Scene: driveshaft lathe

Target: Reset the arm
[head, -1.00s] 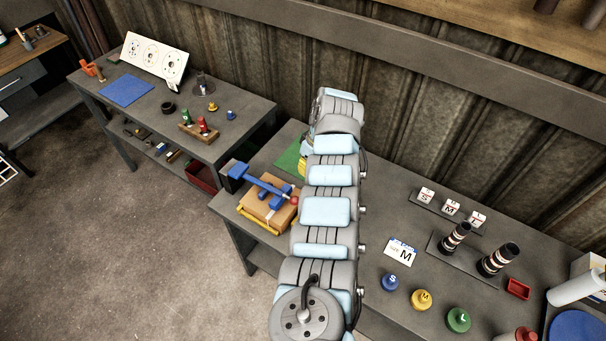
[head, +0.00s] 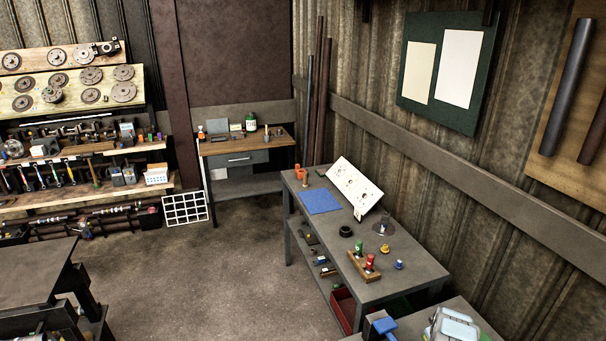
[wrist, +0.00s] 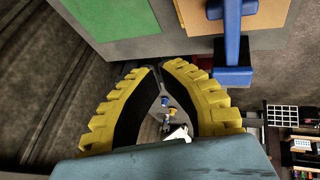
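My gripper (wrist: 160,66) shows in the wrist view. Its yellow, ribbed fingers with black inner faces curve together until their tips nearly meet. In the head view the gripper is out of sight; only a grey and light-blue part of my arm (head: 452,328) shows at the bottom right edge.
The wrist view shows a grey bench edge (wrist: 135,48) close by, with a green mat (wrist: 110,17) and a blue tool (wrist: 232,50) beside the fingers. In the head view, a grey table (head: 400,262) stands mid-right; open floor (head: 230,275) lies left of it.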

